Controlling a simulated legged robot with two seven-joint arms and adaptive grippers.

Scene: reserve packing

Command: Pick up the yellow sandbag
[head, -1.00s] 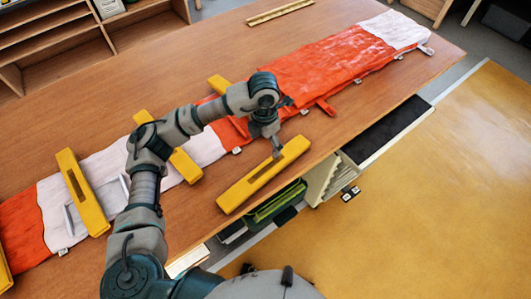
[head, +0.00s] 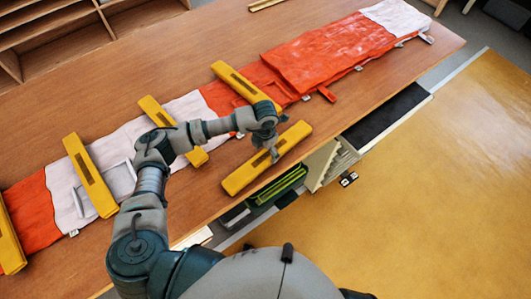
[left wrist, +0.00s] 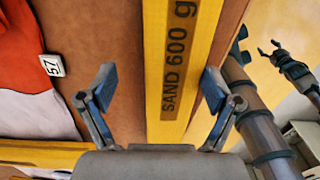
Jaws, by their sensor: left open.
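Several yellow sandbags are on the table. One yellow sandbag (head: 243,178) lies alone near the table's front edge, with a dark label strip. In the left wrist view the same sandbag (left wrist: 205,35) reads "SAND 600 g" and runs between my spread fingers. In the left wrist view the left gripper (left wrist: 160,80) has one finger on each side of the bag, holding nothing. A dark gripper (left wrist: 288,65), seemingly my right one, shows small at the right; its jaw state is unclear.
A long orange and white fabric strip (head: 320,70) lies along the table (head: 140,75). Other yellow sandbags (head: 90,175) lie across it. A number tag (left wrist: 52,65) hangs at its edge. Open shelves (head: 50,45) stand behind; bins (head: 280,188) sit below the front edge.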

